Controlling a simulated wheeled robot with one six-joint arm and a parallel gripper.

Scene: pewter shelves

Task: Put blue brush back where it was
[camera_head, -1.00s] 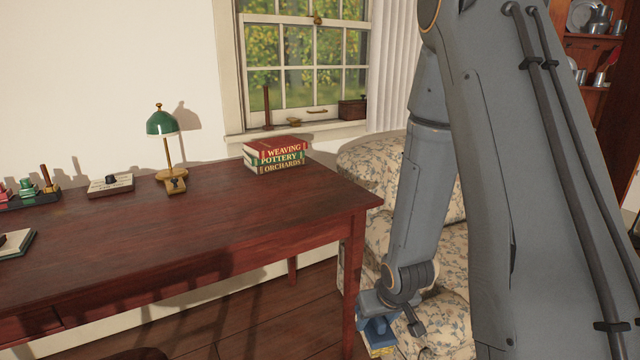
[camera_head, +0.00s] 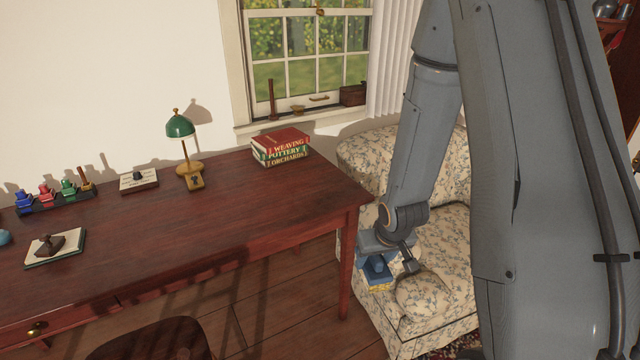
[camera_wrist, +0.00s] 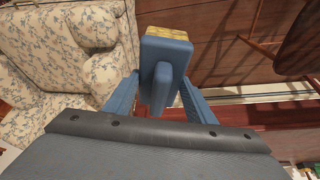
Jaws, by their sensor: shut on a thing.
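The blue brush (camera_head: 376,274), with a blue back and yellow bristles, is held at the end of my arm. In the wrist view the brush (camera_wrist: 168,52) shows its blue block and grip, with the yellow bristle edge facing away from me. My gripper (camera_wrist: 160,92) is shut on the brush's grip, one blue finger on each side. In the head view my gripper (camera_head: 379,249) hangs in front of the armchair, right of the desk's near right leg. The bristles point down there.
The dark red desk (camera_head: 215,225) fills the left. The floral armchair (camera_head: 440,235) is behind my gripper. A chair (camera_head: 160,342) stands low in front.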

